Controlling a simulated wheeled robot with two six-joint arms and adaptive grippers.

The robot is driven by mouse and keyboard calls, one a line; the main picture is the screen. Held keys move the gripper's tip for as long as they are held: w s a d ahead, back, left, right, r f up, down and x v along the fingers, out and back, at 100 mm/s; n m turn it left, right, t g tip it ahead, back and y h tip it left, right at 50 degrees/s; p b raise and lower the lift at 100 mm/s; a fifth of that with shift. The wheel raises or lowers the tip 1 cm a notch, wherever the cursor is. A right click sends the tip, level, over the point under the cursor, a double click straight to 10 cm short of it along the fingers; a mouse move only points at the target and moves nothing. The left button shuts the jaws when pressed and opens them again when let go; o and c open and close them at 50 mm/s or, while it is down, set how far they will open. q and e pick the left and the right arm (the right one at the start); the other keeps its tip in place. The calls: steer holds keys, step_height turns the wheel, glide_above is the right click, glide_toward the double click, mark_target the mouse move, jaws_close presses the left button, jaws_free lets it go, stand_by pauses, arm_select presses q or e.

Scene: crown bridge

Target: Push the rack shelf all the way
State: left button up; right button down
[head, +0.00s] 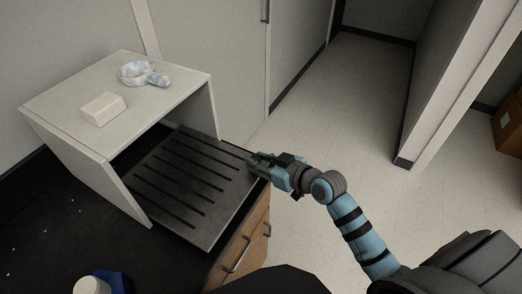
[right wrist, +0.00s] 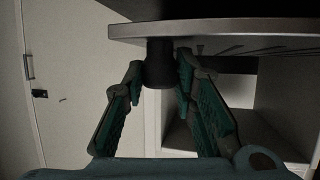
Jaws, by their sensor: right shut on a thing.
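The rack (head: 125,192) is a white open-fronted box on the dark counter. Its dark slotted shelf (head: 207,235) sticks well out of the open front toward the lower right. My right gripper (head: 254,160) is at the shelf's outer edge, near its far right corner. In the right wrist view the shelf's edge (right wrist: 225,30) runs across the top. A dark round knob (right wrist: 159,68) hangs below that edge, between the fingers of my right gripper (right wrist: 158,80), which is shut on it. My left gripper is out of view.
A white block (head: 103,108) and a pale patterned object (head: 145,74) lie on top of the rack. A white round item and a blue item (head: 112,280) stand at the counter's near edge. Wooden drawers with handles (head: 240,252) are below the shelf.

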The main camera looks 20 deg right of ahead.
steer(key=shift+s+d, duration=0.35)
steer(key=shift+s, duration=0.1)
steer(key=c, duration=1.6)
jaws_free()
steer(key=v, duration=1.2)
steer(key=shift+s, duration=0.1)
